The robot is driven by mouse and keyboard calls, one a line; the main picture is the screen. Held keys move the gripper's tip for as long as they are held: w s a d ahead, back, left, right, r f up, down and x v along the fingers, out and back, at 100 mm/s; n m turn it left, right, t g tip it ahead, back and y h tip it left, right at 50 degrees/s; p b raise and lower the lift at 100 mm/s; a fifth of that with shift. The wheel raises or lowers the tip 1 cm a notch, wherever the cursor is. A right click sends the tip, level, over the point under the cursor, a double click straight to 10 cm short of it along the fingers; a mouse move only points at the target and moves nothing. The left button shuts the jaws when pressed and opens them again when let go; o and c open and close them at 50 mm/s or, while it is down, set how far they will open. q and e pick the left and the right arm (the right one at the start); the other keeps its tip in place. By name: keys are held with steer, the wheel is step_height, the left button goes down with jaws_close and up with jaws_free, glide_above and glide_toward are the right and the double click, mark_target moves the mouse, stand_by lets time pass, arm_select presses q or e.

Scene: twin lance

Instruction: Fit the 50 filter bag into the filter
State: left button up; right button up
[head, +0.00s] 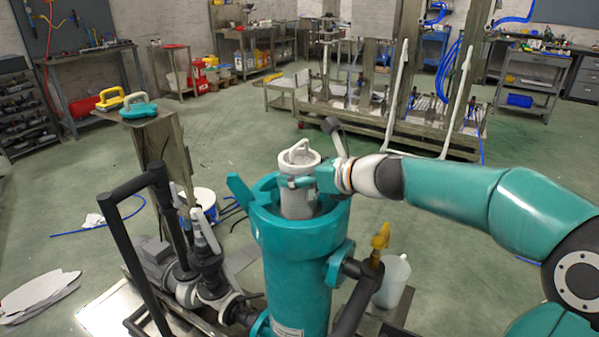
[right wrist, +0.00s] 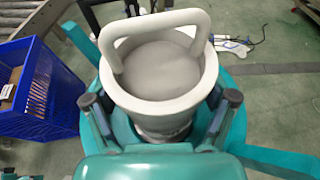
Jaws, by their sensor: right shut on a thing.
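The teal filter housing (head: 305,245) stands upright in the middle of the head view, its top open. The filter bag (head: 299,200), a pale grey cylinder with a white rim and a loop handle, stands upright in the mouth of the housing, its upper part above the rim. In the right wrist view the bag (right wrist: 160,88) shows its handle and grey inside. My right gripper (right wrist: 160,105) has a finger on each side of the bag, just below its white rim, and is shut on it. My left gripper is not in view. The bag's lower end is hidden inside the housing.
A yellow-handled valve (head: 380,236) and a translucent jug (head: 393,280) are right of the housing. A pump with black pipes (head: 150,215) and a white bucket (head: 203,203) are left. A stand (head: 160,125) holds yellow and teal handled pieces. A blue crate (right wrist: 40,92) shows in the wrist view.

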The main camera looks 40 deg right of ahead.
steer(key=shift+f+b, duration=1.9)
steer(key=shift+f, duration=0.15)
steer(key=shift+r+p, duration=0.25)
steer(key=shift+p, duration=0.05)
